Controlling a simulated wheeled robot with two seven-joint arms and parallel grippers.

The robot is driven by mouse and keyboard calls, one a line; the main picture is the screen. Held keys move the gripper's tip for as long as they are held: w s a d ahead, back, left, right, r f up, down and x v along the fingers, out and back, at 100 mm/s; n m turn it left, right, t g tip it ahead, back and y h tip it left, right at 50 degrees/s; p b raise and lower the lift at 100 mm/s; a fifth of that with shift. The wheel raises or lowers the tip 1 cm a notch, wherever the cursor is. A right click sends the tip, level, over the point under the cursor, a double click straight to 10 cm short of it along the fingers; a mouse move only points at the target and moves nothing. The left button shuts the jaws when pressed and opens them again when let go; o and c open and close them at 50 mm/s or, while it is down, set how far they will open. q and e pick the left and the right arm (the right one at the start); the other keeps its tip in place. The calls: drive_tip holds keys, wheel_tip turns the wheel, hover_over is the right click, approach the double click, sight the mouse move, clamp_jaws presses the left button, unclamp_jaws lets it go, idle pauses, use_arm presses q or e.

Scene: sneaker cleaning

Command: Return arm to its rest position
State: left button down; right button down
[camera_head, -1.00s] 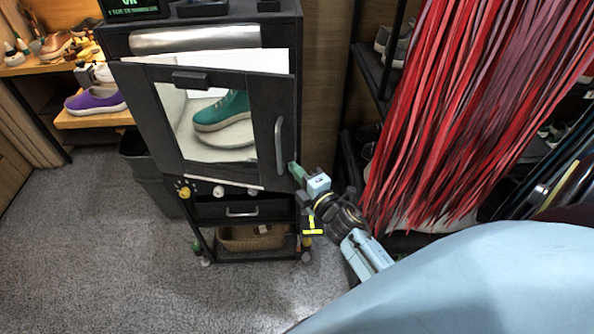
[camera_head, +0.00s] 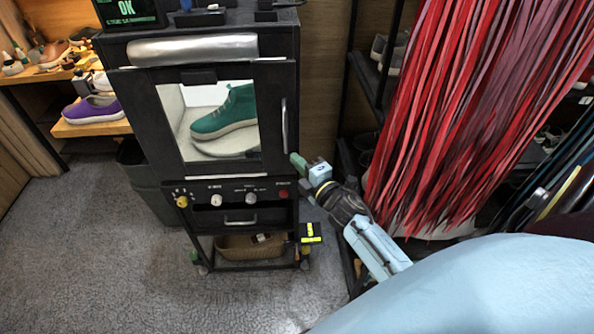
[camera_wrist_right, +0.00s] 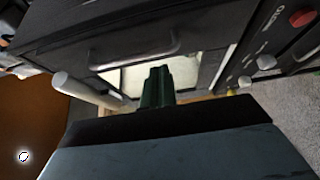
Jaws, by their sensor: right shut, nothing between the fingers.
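My right gripper (camera_head: 299,163) is shut and empty. It is beside the right edge of the black cleaning machine (camera_head: 153,160), just below the door's vertical handle (camera_head: 284,127). My left gripper is not in view.
Red hanging strips (camera_head: 445,110) fill the right side close to my right arm. Below the door are control knobs, a drawer (camera_head: 240,218) and a basket (camera_head: 250,246). A wooden shelf with a purple shoe (camera_head: 93,109) stands at the left. The carpet (camera_head: 110,250) at front left is clear.

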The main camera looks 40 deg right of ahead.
wheel_tip(320, 180, up, 8)
drive_tip(key=p, duration=0.3)
drive_tip(key=s+a+f+m+g+b, duration=0.1)
drive_tip(key=s+f+m+g, duration=0.3)
drive_tip(key=f, duration=0.7)
drive_tip(key=s+a+f+m+g+b, duration=0.1)
drive_tip(key=s+f, duration=0.4)
drive_tip(key=f, duration=0.5)
drive_tip(key=s+a+f+m+g+b, duration=0.1)
drive_tip(key=s+f+m+g, duration=0.3)
drive_tip(key=f, duration=0.7)
drive_tip(key=s+a+f+m+g, duration=0.2)
drive_tip(key=s+f, duration=0.4)
drive_tip(key=s, duration=0.5)
drive_tip(key=s+a+f+m+g, duration=0.2)
drive_tip(key=s+f, duration=0.4)
drive_tip(key=s, duration=0.5)
drive_tip(key=s+a+f+m+g+b, duration=0.1)
drive_tip(key=s+f+g, duration=0.3)
drive_tip(key=s, duration=0.7)
wheel_tip(320, 180, down, 3)
drive_tip(key=shift+s+a+r+m, duration=0.2)
drive_tip(key=shift+s+a+m, duration=0.2)
drive_tip(key=shift+a+m, duration=0.4)
